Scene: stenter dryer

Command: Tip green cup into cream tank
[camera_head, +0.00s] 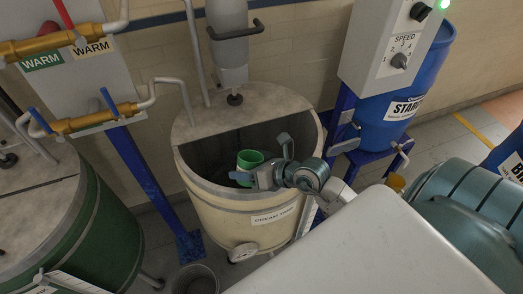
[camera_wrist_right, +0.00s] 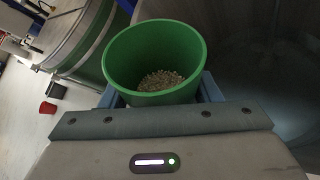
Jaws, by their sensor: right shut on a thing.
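The cream tank (camera_head: 250,216) stands in the middle of the head view, with a half lid at the back and its front half open. My right gripper (camera_head: 245,178) is over the tank's opening, shut on the green cup (camera_head: 250,158). In the right wrist view the green cup (camera_wrist_right: 118,58) sits between the fingers of my right gripper (camera_wrist_right: 160,97). The cup looks roughly upright and holds pale granules (camera_wrist_right: 161,80) at its bottom. The inside of the tank is dark and its contents cannot be made out. My left gripper is not in view.
A green tank (camera_head: 105,240) stands at the left, below pipes and a warm-labelled panel (camera_head: 85,60). A mixer column (camera_head: 228,45) rises behind the cream tank. A speed control box (camera_head: 385,45) and blue drum (camera_head: 385,115) stand at right. A grey bin (camera_head: 195,280) is on the floor.

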